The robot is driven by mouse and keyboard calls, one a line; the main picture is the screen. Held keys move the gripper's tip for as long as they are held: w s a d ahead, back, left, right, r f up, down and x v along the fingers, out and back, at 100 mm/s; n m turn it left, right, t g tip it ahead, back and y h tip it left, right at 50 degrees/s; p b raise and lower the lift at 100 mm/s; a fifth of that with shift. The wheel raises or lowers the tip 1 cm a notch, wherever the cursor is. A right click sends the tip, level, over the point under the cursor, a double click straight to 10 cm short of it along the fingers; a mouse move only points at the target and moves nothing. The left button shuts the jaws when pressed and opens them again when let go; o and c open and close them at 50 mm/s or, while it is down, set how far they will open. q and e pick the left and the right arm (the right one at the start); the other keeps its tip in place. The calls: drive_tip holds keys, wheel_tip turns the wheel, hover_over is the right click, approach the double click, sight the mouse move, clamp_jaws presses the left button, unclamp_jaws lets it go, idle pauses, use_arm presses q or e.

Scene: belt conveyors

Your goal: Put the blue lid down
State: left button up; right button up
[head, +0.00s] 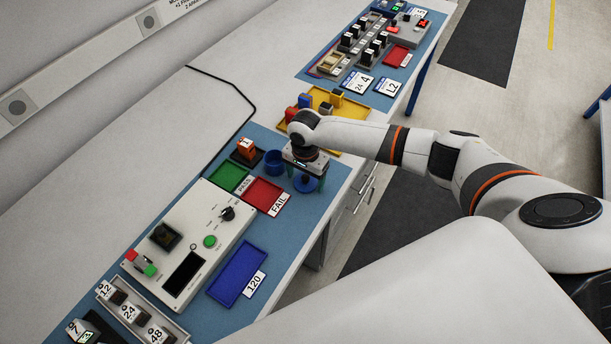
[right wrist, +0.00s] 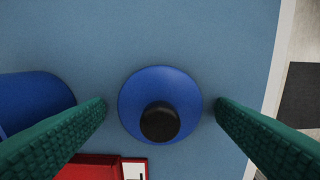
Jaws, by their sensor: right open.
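The blue lid (head: 306,184) lies on the blue mat, close to its front edge. In the right wrist view the lid (right wrist: 160,84) is a blue disc with a black knob, seen from above. My right gripper (head: 306,179) is over the lid, pointing down. In the wrist view its two green fingers (right wrist: 160,105) stand apart on either side of the lid, with gaps between them and its rim. The blue cup (head: 274,162) stands to the left of the lid and partly shows in the wrist view (right wrist: 32,98). My left gripper is out of view.
A red tray (head: 263,193) with a FAIL label and a green tray (head: 229,177) lie nearby. A yellow tray (head: 352,113) with several blocks is behind my right arm. A grey control panel (head: 196,243) and blue tray (head: 237,273) are nearer. The mat's front edge is close.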

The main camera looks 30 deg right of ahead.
sight(305, 177)
wheel_tip(305, 177, up, 12)
drive_tip(key=b, duration=0.1)
idle(0.4)
idle(0.3)
